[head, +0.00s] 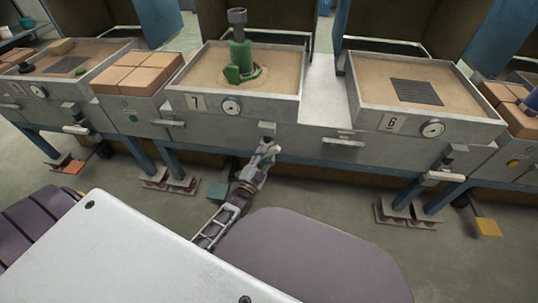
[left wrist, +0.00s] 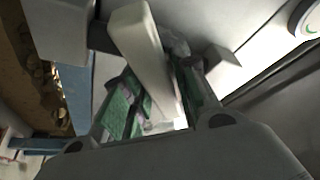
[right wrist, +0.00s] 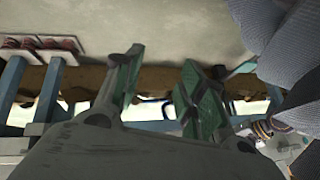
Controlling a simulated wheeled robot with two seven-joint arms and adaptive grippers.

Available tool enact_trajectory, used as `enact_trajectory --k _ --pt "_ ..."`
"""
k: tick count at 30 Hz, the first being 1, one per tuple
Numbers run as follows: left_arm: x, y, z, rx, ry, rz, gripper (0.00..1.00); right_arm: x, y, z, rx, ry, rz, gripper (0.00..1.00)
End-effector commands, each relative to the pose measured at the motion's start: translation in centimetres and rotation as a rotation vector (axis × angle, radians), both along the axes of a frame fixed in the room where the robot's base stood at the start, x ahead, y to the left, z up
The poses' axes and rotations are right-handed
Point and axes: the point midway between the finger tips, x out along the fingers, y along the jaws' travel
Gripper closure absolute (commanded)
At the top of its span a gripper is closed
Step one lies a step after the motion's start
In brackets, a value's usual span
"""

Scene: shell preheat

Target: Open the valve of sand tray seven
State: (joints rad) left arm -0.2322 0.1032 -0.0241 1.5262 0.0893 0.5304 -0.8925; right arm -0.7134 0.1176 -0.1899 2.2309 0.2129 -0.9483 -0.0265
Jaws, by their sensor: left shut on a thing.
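Sand tray seven (head: 283,107) stands in the middle of the head view, with a "7" plate (head: 196,103) and a round gauge (head: 232,106) on its front. Its valve (head: 267,129) sits below the front wall. My left gripper (head: 268,150) is directly under it. In the left wrist view a pale valve lever (left wrist: 143,48) runs between the fingers of my left gripper (left wrist: 155,100), which is shut on it. The lever's exact angle is hard to tell. My right gripper (right wrist: 162,85) shows only in its wrist view, open and empty.
A green part (head: 240,58) stands in tray seven's sand. Sand tray six (head: 466,126) is to the right with its own pale lever (head: 444,176). Bricks (head: 138,78) lie to the left. Blue legs (head: 170,157) and pedals (head: 170,183) stand below the bench.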

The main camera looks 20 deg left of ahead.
Motion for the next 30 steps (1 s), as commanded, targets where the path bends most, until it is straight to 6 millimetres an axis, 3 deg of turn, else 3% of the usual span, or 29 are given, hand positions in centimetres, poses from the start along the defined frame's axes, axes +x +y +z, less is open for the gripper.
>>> enact_trajectory --k 18,30 --pt "0.0 -0.1 -0.1 -0.561 -0.159 0.001 1.0 0.1 -0.2 1.6 -0.022 0.014 0.015 0.6" --pt "0.0 -0.1 -0.1 -0.802 -0.227 0.001 1.0 0.3 -0.2 2.3 -0.029 0.027 0.014 0.6"
